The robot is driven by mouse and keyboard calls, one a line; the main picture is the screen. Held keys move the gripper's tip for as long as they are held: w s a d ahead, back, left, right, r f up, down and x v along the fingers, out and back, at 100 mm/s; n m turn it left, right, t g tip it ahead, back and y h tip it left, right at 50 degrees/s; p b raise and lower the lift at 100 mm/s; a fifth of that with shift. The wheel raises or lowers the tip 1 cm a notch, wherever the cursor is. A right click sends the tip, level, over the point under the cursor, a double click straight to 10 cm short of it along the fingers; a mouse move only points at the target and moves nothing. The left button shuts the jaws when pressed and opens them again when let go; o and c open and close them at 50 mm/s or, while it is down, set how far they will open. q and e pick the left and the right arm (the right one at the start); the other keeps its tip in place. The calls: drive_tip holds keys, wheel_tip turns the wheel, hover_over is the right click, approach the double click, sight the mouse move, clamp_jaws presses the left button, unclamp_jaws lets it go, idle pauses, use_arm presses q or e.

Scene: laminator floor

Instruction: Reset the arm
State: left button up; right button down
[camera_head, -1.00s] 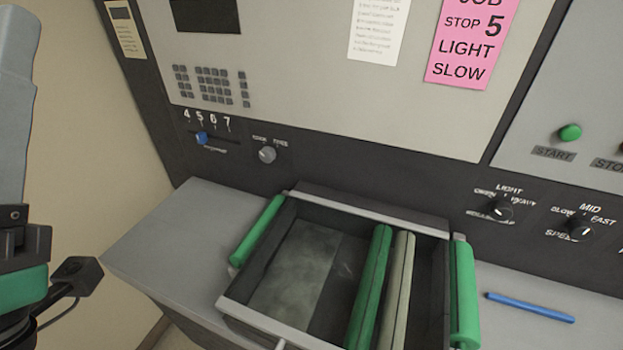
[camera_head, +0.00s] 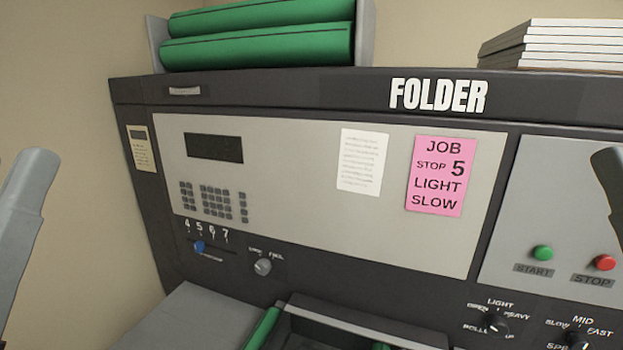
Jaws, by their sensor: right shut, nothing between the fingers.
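My right gripper (camera_head: 610,180) shows only in part, a grey and dark piece at the right edge of the head view, in front of the panel by the red stop button. It is shut and empty, and stands apart from the tray and the controls. A grey link of my left arm (camera_head: 24,225) rises at the left edge. My left gripper is out of the picture.
The folder's front panel (camera_head: 300,220) fills the middle, with a pink job note (camera_head: 440,175), a blue slider (camera_head: 199,247) and a green start button (camera_head: 541,253). Green rolls (camera_head: 255,45) lie on top. A tray's rim (camera_head: 360,325) shows at the bottom.

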wheel_tip(320, 180, up, 33)
drive_tip(key=p, duration=3)
drive_tip(key=shift+w+a+y, duration=0.15)
drive_tip(key=shift+y, duration=0.15)
